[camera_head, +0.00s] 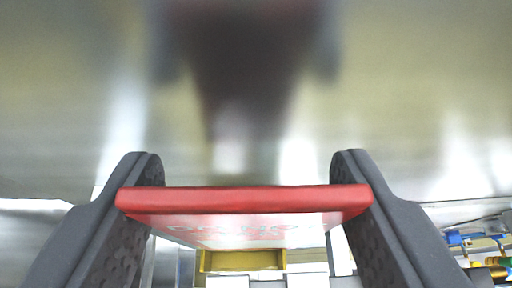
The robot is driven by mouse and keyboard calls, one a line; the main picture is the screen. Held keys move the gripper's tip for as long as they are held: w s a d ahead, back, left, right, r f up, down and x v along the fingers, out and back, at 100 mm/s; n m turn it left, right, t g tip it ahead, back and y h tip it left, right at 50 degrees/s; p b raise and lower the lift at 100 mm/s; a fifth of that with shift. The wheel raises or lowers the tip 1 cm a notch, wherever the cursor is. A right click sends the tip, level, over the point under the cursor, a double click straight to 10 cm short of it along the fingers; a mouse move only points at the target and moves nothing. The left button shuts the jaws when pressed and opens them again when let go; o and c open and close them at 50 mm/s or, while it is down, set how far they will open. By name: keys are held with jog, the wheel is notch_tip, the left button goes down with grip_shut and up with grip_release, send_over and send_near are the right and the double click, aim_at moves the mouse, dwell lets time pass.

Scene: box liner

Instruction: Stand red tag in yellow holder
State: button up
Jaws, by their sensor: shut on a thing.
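The red tag (244,200) is a flat plate with a red edge and a pale, lettered face. My gripper (247,190) is shut on it, with one dark finger at each end. The tag spans the gap between the fingers in the lower middle of the view. A yellow piece (242,260), which looks like the yellow holder, shows below and beyond the tag. The tag hides part of it, and I cannot tell whether the two touch.
A shiny metallic surface (420,80) fills the upper view and carries a blurred dark red reflection. White blocks (307,281) lie at the bottom by the yellow piece. Blue and yellow small parts (478,243) sit at the lower right.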

jog(key=shift+a+f, duration=0.15)
jog(key=shift+a, duration=0.1)
jog(key=shift+a+f+b, duration=0.15)
jog(key=shift+f+b, duration=0.15)
jog(key=shift+f, duration=0.3)
jog(key=shift+f+b, duration=2)
jog(key=shift+f, duration=2)
jog(key=o, duration=1)
jog(key=shift+o, duration=0.2)
jog(key=shift+s+r, duration=0.1)
jog(key=b, duration=0.3)
send_near(239, 248)
jog(key=v, duration=0.4)
jog(key=shift+s, duration=0.15)
